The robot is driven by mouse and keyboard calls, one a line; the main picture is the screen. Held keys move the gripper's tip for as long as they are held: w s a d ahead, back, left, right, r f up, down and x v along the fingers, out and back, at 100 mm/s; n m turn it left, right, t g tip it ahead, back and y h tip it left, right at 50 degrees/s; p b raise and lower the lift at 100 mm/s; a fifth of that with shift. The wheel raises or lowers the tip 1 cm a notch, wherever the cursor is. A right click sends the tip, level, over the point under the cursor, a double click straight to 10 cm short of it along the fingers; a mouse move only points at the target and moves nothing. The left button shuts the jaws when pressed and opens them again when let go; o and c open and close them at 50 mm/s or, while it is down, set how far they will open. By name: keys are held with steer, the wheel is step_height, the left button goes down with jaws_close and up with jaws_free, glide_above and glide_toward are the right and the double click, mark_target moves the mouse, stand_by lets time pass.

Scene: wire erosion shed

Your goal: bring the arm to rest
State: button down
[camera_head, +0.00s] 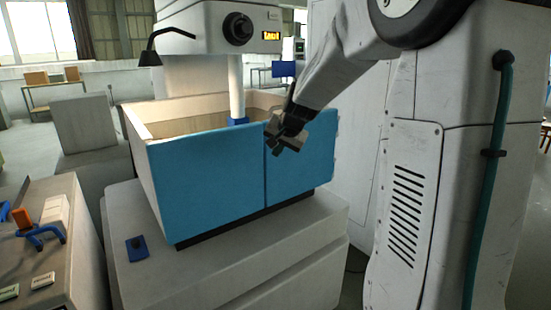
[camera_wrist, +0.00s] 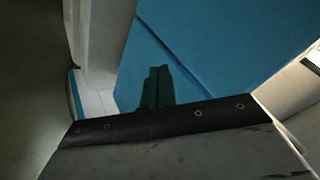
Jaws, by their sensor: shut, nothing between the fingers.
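My arm (camera_head: 335,65) reaches from the upper right of the head view down to the left. My gripper (camera_head: 287,145) hangs at its end in front of the machine tank's blue front doors (camera_head: 205,185), near the seam between them. It is shut and holds nothing. I cannot tell the exact gap between gripper and doors. In the wrist view the dark green fingers (camera_wrist: 157,85) stand side by side, pressed together, with the blue panel (camera_wrist: 215,45) behind them.
The tank's pale rim (camera_head: 185,121) stands behind the doors. The machine head (camera_head: 215,28) is above, with a lamp (camera_head: 150,55) at its left. A bench (camera_head: 45,200) at the left carries a blue and orange tool (camera_head: 38,230). A small blue block (camera_head: 137,248) lies on the grey base (camera_head: 230,255).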

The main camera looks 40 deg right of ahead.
steer(key=shift+s+a+r, duration=0.3)
steer(key=shift+s+r, duration=0.1)
steer(key=shift+r, duration=0.2)
steer(key=shift+s+a+r, duration=0.3)
steer(key=shift+s+r, duration=0.1)
steer(key=shift+r, duration=0.2)
steer(key=s+a+f+n+g, duration=0.1)
steer(key=s+a+n+g, duration=0.1)
steer(key=s+a, duration=0.4)
steer(key=s+a+f+n+g, duration=0.1)
steer(key=s+a+n, duration=0.4)
steer(key=s, duration=1.1)
steer(key=s+a+f+n+g+y, duration=0.1)
steer(key=s+a+n+g, duration=0.2)
steer(key=s+a, duration=0.6)
steer(key=s, duration=0.2)
steer(key=shift+s+f+n, duration=0.3)
steer(key=shift+f+n, duration=0.05)
steer(key=shift+n, duration=0.05)
